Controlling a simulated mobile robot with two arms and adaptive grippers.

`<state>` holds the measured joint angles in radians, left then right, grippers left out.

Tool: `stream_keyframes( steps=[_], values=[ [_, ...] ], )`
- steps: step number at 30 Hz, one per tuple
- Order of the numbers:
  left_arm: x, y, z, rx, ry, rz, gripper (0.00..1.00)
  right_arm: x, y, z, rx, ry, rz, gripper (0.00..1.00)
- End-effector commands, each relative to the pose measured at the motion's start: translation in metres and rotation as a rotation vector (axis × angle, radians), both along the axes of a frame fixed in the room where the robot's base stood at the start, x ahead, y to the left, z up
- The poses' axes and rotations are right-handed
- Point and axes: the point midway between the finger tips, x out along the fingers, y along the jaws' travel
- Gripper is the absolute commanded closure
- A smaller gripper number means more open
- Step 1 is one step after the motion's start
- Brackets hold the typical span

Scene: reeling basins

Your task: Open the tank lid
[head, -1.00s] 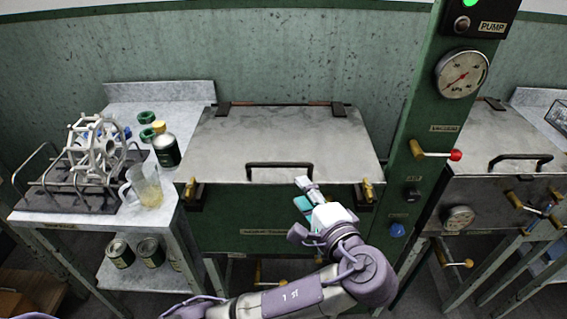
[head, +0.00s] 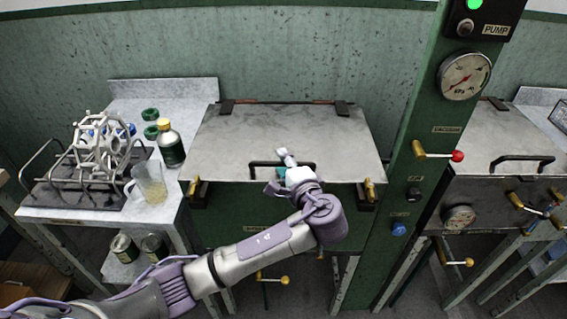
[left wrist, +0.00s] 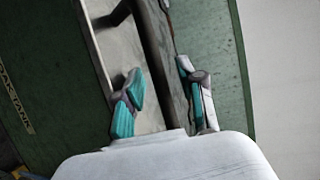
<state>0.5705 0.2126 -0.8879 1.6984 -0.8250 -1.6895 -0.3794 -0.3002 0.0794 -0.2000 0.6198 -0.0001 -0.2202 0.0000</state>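The tank lid (head: 285,135) is a grey metal plate lying flat and closed on the green tank (head: 225,225). Its black bar handle (head: 256,172) is at the front edge and also shows as a dark bar in the left wrist view (left wrist: 158,50). My left gripper (head: 281,170) is at the handle's middle. In the left wrist view, its teal-padded fingers (left wrist: 160,85) are apart on either side of the bar, with gaps showing. The head view does not show whether they touch it. My right gripper is not in view.
Brass clamps sit at the tank's front left (head: 194,190) and front right (head: 369,190). A green post with a gauge (head: 464,76) and a red-tipped lever (head: 440,154) stands right of the lid. A side table (head: 80,213) at left holds a rack, beaker and bottle.

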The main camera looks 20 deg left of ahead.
Motion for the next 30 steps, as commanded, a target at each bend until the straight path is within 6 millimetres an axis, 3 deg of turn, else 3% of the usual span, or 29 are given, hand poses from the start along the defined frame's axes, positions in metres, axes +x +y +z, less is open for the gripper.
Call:
stream_keyframes(
  steps=[2,9,23,30],
  values=[
    [0.000,0.000,0.000,0.000,0.000,0.000,0.61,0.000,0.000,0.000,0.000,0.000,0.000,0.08],
    [0.000,0.000,0.000,0.000,0.000,0.000,0.99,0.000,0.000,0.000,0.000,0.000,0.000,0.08],
    [0.000,0.000,0.003,-0.002,0.005,0.000,1.00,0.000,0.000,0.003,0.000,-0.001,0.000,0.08],
    [0.003,0.001,0.031,-0.019,0.055,0.001,1.00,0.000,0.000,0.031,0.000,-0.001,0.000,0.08]
  ],
)
